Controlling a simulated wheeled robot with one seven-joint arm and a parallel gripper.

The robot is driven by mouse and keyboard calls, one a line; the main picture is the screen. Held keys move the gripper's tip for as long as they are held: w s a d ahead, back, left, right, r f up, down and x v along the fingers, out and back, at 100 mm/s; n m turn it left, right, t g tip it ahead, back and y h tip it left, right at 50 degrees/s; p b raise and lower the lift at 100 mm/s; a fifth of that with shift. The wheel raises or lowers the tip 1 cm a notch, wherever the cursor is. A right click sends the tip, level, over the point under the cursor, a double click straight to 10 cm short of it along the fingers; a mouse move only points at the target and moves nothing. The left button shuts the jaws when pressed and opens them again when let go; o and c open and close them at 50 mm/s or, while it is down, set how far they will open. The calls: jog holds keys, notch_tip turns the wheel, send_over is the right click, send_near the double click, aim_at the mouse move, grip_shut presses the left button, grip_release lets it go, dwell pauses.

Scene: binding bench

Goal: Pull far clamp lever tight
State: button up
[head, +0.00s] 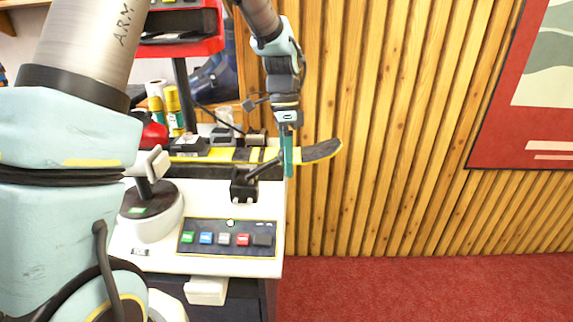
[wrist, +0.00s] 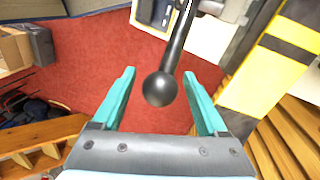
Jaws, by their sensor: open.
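The far clamp lever (wrist: 177,50) is a black rod with a round ball knob (wrist: 158,89) at its end. In the head view the lever (head: 264,168) slants up and right from a black clamp block (head: 243,186) at the bench's right end. My gripper (wrist: 159,74) has teal fingers and is open. In the wrist view the knob sits between the fingers, with a gap on each side. In the head view my gripper (head: 288,170) points down at the lever's end, and its fingers hide the knob.
A yellow and black ski (head: 322,151) lies along the bench, its tip past the right edge close to my gripper. A button panel (head: 228,238) is on the white bench top (head: 264,210). A slatted wood wall (head: 400,120) stands behind. Red floor (head: 420,290) to the right is clear.

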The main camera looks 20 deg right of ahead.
jog(key=shift+s+a+f, duration=0.1)
jog(key=shift+s+f, duration=0.1)
jog(key=shift+f, duration=0.8)
grip_shut()
dwell(0.8)
